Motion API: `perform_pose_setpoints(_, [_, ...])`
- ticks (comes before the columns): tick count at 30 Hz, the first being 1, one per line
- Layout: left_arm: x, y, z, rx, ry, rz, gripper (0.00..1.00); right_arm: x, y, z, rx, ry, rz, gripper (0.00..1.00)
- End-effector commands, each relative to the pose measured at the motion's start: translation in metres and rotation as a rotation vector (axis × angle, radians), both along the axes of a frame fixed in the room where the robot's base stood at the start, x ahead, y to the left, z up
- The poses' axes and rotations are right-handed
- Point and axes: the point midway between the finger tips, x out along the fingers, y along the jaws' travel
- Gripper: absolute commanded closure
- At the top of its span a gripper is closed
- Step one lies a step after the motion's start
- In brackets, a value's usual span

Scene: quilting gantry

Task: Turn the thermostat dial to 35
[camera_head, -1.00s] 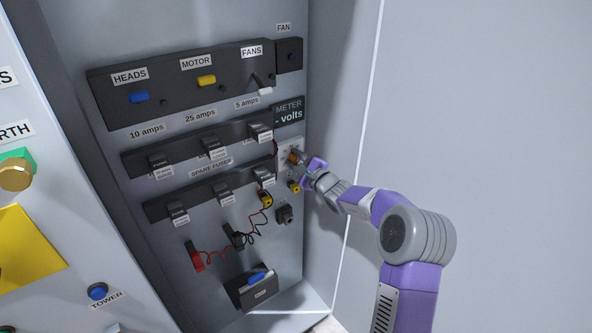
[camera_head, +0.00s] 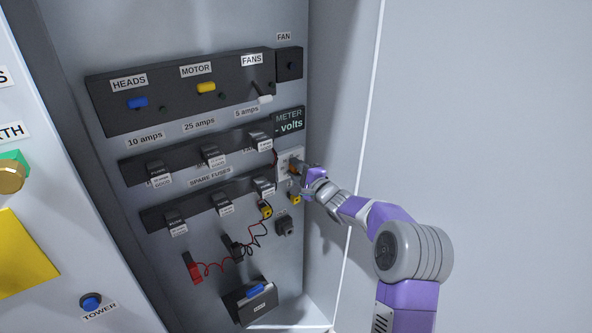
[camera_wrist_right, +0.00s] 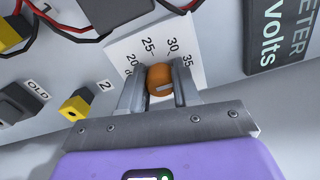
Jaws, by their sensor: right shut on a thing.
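The thermostat dial is a small orange knob (camera_wrist_right: 159,80) on a white scale plate (camera_wrist_right: 122,48) marked 20, 25, 30 and 35. My right gripper (camera_wrist_right: 160,84) is shut on the knob, one finger on each side, in the right wrist view. A pale mark shows on the knob, but I cannot tell which number it points to. In the head view the plate (camera_head: 284,157) sits below the meter, and my right gripper (camera_head: 298,171) largely covers the knob. My left gripper is not in view.
The meter display (camera_head: 288,121) is just above the plate. A yellow connector (camera_wrist_right: 74,106) and a dark socket marked OLD (camera_wrist_right: 18,100) are beside my gripper in the wrist view. Fuse rows and red and black leads (camera_head: 214,266) lie to the left. The cabinet's right wall is close.

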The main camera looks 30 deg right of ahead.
Motion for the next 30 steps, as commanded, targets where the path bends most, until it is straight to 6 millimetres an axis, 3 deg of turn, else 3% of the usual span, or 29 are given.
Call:
perform_pose_setpoints(5, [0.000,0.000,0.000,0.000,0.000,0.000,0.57,0.000,-0.001,0.002,0.001,-0.003,-0.004,0.99])
perform_pose_setpoints(6, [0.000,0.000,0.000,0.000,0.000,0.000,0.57,0.000,-0.001,0.002,0.001,-0.003,-0.004,0.63])
perform_pose_setpoints(10, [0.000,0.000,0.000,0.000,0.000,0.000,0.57,0.000,-0.001,0.001,0.001,-0.002,-0.003,0.43])
perform_pose_setpoints(20, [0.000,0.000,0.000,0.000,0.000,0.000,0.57,-0.003,-0.001,0.001,0.002,-0.001,-0.001,0.43])
perform_pose_setpoints(30, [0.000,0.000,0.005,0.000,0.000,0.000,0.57,-0.047,-0.005,0.002,0.001,-0.001,-0.003,0.43])
